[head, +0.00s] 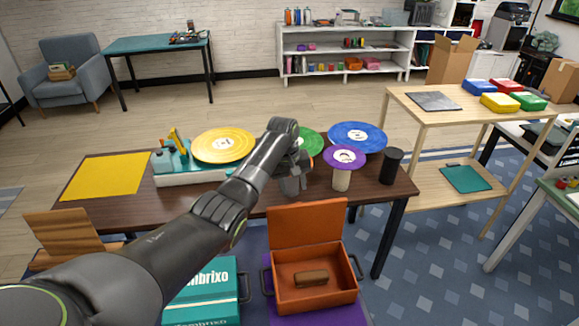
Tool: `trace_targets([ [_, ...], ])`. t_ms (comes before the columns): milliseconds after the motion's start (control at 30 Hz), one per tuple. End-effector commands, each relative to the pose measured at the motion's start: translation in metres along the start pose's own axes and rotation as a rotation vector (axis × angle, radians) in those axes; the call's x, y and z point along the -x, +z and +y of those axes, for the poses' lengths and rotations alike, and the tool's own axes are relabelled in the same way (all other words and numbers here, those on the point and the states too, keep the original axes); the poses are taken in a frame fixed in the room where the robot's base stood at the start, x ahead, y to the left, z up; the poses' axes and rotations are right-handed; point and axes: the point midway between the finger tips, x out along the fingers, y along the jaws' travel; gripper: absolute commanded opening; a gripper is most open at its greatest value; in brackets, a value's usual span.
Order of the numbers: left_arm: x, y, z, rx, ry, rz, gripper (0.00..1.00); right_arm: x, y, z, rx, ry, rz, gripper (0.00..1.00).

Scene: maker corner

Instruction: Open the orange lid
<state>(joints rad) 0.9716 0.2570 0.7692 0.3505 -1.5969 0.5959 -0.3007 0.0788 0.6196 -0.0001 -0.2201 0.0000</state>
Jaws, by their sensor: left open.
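The orange lid (307,222) stands raised, roughly upright, at the back edge of an orange box (318,299). The box is open toward me, and a small brown block (311,277) lies inside it. It has dark handles at its sides. My left gripper (295,187) is open above and behind the lid, in front of the table's disc display. It looks apart from the lid. Its fingers are small and partly hidden by its own wrist. My right gripper is not in view.
A teal box (207,285) with lettering stands left of the orange box. The dark table (250,203) behind carries a yellow disc (223,145), a purple disc (344,157) on a stand, a blue disc (357,137) and a black cylinder (391,166). Blue carpet lies clear at right.

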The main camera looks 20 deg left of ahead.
Motion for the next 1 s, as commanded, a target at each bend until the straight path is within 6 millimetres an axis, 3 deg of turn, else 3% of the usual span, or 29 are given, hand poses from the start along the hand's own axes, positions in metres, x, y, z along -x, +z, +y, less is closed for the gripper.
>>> trace_targets([
  [200, 0.036, 0.000, -0.001, 0.000, 0.001, 0.002, 0.43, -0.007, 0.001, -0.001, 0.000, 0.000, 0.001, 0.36],
  [400, 0.060, 0.000, -0.001, 0.001, -0.001, -0.002, 0.43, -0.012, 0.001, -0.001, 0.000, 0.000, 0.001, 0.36],
  [1000, 0.066, 0.000, -0.002, 0.001, -0.002, -0.003, 0.43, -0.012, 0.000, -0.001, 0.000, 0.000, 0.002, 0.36],
])
